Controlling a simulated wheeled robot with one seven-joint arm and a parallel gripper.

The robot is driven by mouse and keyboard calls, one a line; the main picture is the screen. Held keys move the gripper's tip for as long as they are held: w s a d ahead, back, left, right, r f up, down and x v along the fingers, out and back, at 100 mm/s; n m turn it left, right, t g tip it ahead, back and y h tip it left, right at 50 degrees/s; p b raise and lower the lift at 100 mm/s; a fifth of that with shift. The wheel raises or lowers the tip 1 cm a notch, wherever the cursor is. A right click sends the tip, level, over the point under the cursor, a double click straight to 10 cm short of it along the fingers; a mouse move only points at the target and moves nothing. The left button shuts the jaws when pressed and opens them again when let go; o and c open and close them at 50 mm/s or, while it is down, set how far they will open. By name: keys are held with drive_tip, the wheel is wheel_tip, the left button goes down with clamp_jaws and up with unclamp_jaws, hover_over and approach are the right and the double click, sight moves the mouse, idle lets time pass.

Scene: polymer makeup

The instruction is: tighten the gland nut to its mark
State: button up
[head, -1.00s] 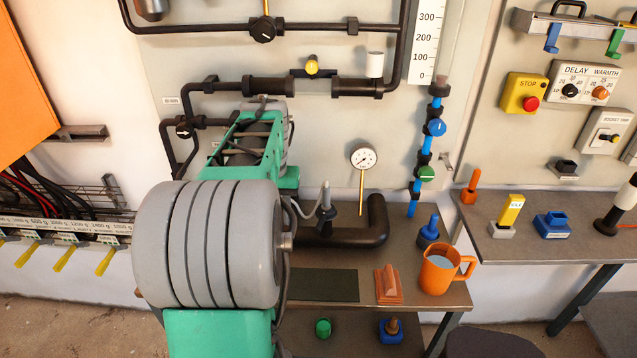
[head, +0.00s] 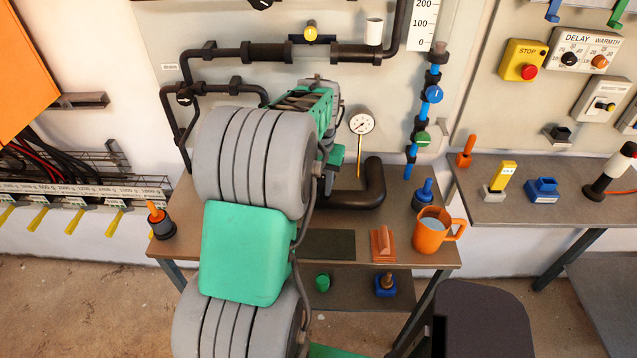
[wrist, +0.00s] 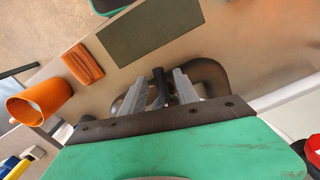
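In the wrist view a dark upright fitting (wrist: 160,88) stands on the black bent pipe (wrist: 208,75). It looks like the part with the gland nut, but I cannot make out the nut or its mark. My gripper (wrist: 158,92) is open, its two grey fingers apart. The fitting shows in the gap between them; I cannot tell whether either finger touches it. In the head view the pipe elbow (head: 374,185) lies on the bench, and my arm hides the fitting and the gripper.
An orange mug (head: 431,232), an orange block (head: 382,245) and a dark green mat (head: 328,244) lie near the bench's front. A blue-handled item (head: 424,195) stands to the right. A pressure gauge (head: 361,124) and blue pipe (head: 409,165) rise behind.

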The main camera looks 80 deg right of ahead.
clamp_jaws()
idle(1.2)
